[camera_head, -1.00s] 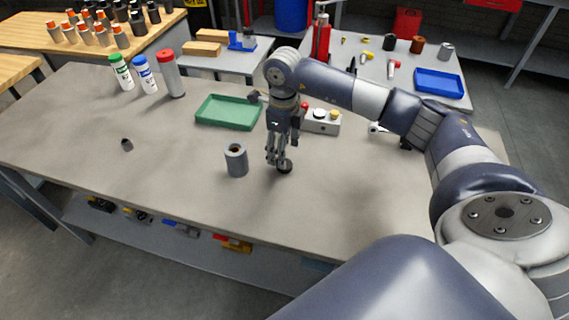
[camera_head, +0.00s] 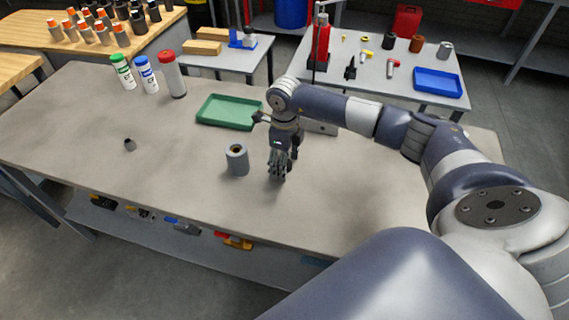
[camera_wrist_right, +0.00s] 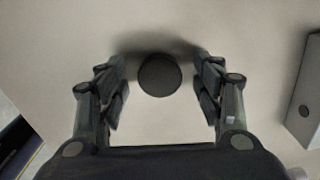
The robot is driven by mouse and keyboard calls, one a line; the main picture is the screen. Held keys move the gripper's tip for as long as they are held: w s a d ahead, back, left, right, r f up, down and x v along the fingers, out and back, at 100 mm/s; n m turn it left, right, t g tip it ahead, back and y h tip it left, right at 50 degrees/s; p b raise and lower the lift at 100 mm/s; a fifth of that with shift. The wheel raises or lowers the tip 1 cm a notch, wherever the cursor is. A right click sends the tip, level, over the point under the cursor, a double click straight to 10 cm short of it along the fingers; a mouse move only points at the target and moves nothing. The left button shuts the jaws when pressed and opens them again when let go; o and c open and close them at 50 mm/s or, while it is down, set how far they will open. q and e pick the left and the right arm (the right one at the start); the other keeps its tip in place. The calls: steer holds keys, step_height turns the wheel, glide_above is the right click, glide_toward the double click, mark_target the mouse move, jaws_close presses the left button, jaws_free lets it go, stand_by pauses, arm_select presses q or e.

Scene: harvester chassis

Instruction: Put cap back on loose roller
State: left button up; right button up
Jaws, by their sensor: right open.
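The loose roller (camera_head: 237,160) is a short grey cylinder standing upright on the grey workbench, its open top showing a dark hole. The cap (camera_wrist_right: 159,75) is a round dark disc lying on the bench in the right wrist view. My right gripper (camera_head: 278,177) points down at the bench just right of the roller. In the wrist view my right gripper (camera_wrist_right: 160,80) is open, one finger on each side of the cap, with gaps between. In the head view the fingers hide the cap. My left gripper is not in view.
A green tray (camera_head: 228,112) lies behind the roller. A red-capped tube (camera_head: 172,75) and two bottles stand at back left. A small dark piece (camera_head: 130,145) lies at left. A grey box (camera_head: 322,127) is partly hidden behind my arm. The bench front is clear.

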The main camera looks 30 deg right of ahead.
steer(key=c, duration=0.8)
steer(key=shift+c, duration=0.2)
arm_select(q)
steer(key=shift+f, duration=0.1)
arm_select(e)
steer(key=shift+r, duration=0.15)
steer(key=shift+r, duration=0.25)
steer(key=r, duration=0.1)
steer(key=b, duration=0.1)
steer(key=r+b, duration=0.1)
steer(key=shift+s+a+r, duration=0.3)
steer(key=s+a+b, duration=0.1)
steer(key=s+a, duration=0.2)
steer(key=s+a+r+b, duration=0.1)
steer(key=s+a, duration=0.2)
steer(key=s, duration=0.1)
steer(key=s+a+b, duration=0.1)
steer(key=s+a, duration=0.2)
steer(key=shift+s+a+r, duration=0.2)
steer(key=shift+a+r, duration=0.05)
steer(key=shift+a, duration=0.1)
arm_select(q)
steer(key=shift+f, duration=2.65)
arm_select(e)
steer(key=shift+s+a+r, duration=0.1)
steer(key=shift+s+a, duration=0.25)
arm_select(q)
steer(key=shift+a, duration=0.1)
